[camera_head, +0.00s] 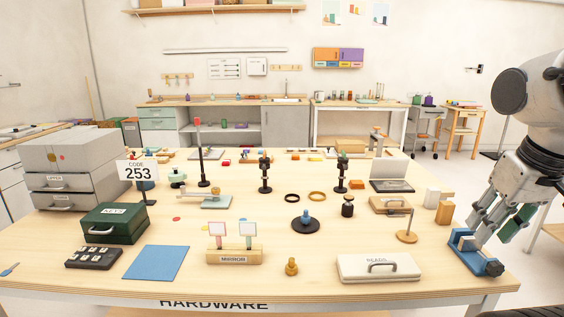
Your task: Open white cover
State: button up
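A low white case (362,273) lies near the front right of the table. It has a flat white cover (350,266), a grey handle (382,265) and a label that seems to read "BEADS". The cover looks closed. My gripper (498,221) hangs at the right edge of the table, pointing down, to the right of and higher than the case. Its fingers look spread apart, with nothing seen between them. It is clear of the cover.
A blue clamp-like device (472,254) stands between my gripper and the case. A round wooden stand with a hook (407,236) is behind the case. A small brass knob (291,267) and the "MIRROR" block (234,256) stand to its left.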

jog(key=shift+s+r+t, duration=0.1)
jog(key=shift+r+t, duration=0.2)
jog(key=shift+r, duration=0.25)
jog(key=shift+c, duration=1)
jog(key=shift+r, duration=0.15)
grip_shut()
jog(key=m+t, duration=0.6)
jog(key=m, duration=1.2)
send_near(394, 163)
jog(key=x, duration=0.5)
jog(key=shift+s+f, duration=0.3)
jog(key=shift+f, duration=0.05)
jog(key=shift+w+d+r, duration=0.1)
jog(key=shift+w, duration=0.55)
